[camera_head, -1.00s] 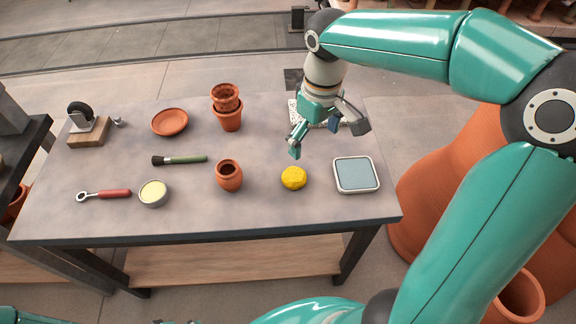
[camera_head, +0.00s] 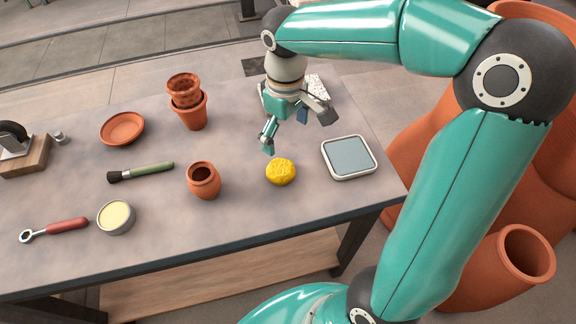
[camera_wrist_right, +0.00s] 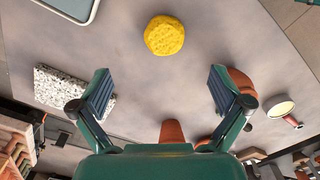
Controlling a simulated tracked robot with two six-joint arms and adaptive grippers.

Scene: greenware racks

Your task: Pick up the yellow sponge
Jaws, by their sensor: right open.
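The yellow sponge (camera_head: 281,172) is a round, textured lump lying on the grey table between the small clay jar and the grey-blue tray. My right gripper (camera_head: 298,137) is open and empty above the table, a little behind the sponge and apart from it. In the right wrist view the sponge (camera_wrist_right: 164,36) lies beyond the two spread fingers of the right gripper (camera_wrist_right: 160,88), roughly centred between them. My left gripper is not in view.
Near the sponge are the clay jar (camera_head: 203,181) and the tray (camera_head: 350,157). A speckled slab (camera_wrist_right: 72,90) lies behind the gripper. Stacked pots (camera_head: 190,103), a saucer (camera_head: 122,129), a brush (camera_head: 141,172), a red-handled tool (camera_head: 55,229) and a tin (camera_head: 116,216) stand further left.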

